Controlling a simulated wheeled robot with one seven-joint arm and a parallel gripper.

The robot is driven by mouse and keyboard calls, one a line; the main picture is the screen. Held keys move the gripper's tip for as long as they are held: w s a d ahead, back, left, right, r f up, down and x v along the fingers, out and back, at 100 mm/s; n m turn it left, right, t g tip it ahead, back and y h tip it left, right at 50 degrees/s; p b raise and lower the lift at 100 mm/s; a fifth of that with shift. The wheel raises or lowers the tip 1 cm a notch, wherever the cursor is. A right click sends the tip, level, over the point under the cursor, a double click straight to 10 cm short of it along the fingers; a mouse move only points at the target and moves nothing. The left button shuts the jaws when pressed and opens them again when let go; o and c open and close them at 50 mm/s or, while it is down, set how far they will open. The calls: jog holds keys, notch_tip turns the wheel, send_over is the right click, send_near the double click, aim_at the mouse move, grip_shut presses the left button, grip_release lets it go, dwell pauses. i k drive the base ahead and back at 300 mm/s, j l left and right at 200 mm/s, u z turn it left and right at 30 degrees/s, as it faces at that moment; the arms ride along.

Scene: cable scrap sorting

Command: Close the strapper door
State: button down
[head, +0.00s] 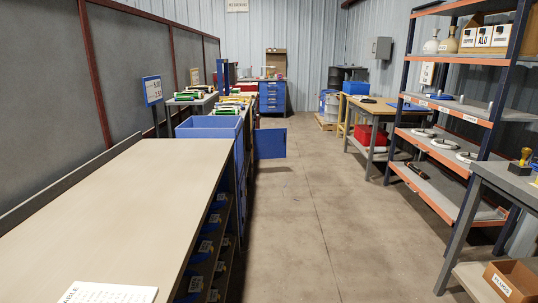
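A flat blue panel (270,143), which looks like the strapper door, stands out into the aisle from the left row, past the long bench. It is upright and appears swung open. Its hinge side is close to a blue cabinet or bin (208,127) at the far end of the bench; I cannot tell exactly which body it is joined to. Its latch and handle are too small to make out. My gripper and arm are not in view.
A long bench (110,205) with labelled bins below fills the left. The concrete aisle (305,210) is clear. Orange-and-blue shelving (445,145) and a grey table (510,180) line the right. A blue drawer cabinet (272,97) stands at the back.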

aim_at(268, 143)
jog(key=i, duration=5.55)
jog(key=i+j, duration=0.1)
jog(key=i, duration=2.7)
jog(key=l+z, duration=0.05)
jog(key=l, duration=0.05)
